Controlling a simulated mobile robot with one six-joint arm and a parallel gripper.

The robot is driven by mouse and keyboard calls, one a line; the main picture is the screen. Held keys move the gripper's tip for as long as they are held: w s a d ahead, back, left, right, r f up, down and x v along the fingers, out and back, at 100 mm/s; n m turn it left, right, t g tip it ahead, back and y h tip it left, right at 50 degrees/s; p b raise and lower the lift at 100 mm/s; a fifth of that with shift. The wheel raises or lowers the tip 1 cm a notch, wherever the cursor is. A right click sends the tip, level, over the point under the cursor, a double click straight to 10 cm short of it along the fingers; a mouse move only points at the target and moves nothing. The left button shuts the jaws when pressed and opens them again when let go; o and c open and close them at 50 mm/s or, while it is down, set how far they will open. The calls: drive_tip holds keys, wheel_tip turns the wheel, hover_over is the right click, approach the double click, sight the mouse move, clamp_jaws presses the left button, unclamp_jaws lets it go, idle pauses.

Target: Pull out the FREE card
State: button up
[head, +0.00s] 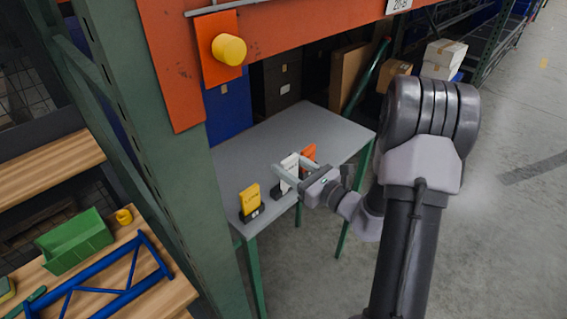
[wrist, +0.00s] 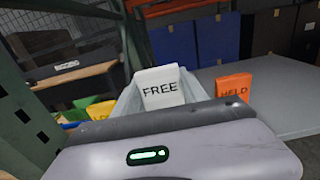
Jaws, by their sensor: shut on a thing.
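The white FREE card (head: 290,162) stands roughly upright above the grey table in the head view. In the wrist view the FREE card (wrist: 161,78) sits between the two pale fingers, its printing facing me. My gripper (head: 288,170) is shut on it from the front; it also shows in the wrist view (wrist: 160,92). A dark holder (head: 276,189) shows below the card; I cannot tell whether the card still sits in it. The orange HELD card (wrist: 233,88) stands to the right, and a yellow card (head: 249,197) stands to the left in its dark holder.
The grey table (head: 240,150) has free room behind the cards. A green rack post (head: 150,130) rises at the left and an orange beam (head: 270,28) crosses above. A wooden bench with a green bin (head: 75,242) and a blue frame (head: 120,275) is at lower left.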

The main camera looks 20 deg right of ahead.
drive_tip(key=b+v, duration=0.1)
drive_tip(key=v, duration=0.6)
drive_tip(key=shift+b, duration=0.35)
